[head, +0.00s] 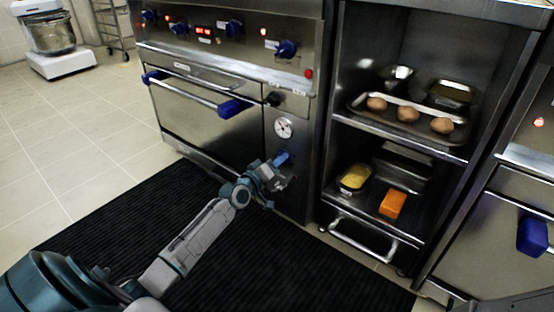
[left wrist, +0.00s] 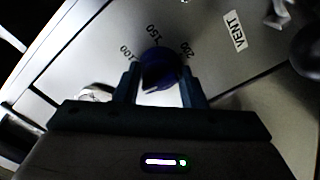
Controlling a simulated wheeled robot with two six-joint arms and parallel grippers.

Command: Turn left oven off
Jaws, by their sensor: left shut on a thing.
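The left oven (head: 205,128) is a steel unit with blue knobs along its top panel and a blue-ended door handle. A blue knob (head: 282,158) sits low on its right-hand column, below a round gauge (head: 284,128). My left gripper (head: 274,171) is at this low knob. In the left wrist view the blue knob (left wrist: 161,68) lies between the two fingers of my left gripper (left wrist: 160,82), which are shut on it. Marks 100, 150 and 200 show around the knob. The fingers hide part of its sides. My right gripper is not in view.
An open steel shelf unit (head: 334,160) stands right of the oven, with a tray (head: 425,128) of round brown items, a yellow-filled pan (head: 355,178) and an orange block (head: 393,203). Another oven (head: 500,235) is at far right. A black mat (head: 120,215) covers the floor in front.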

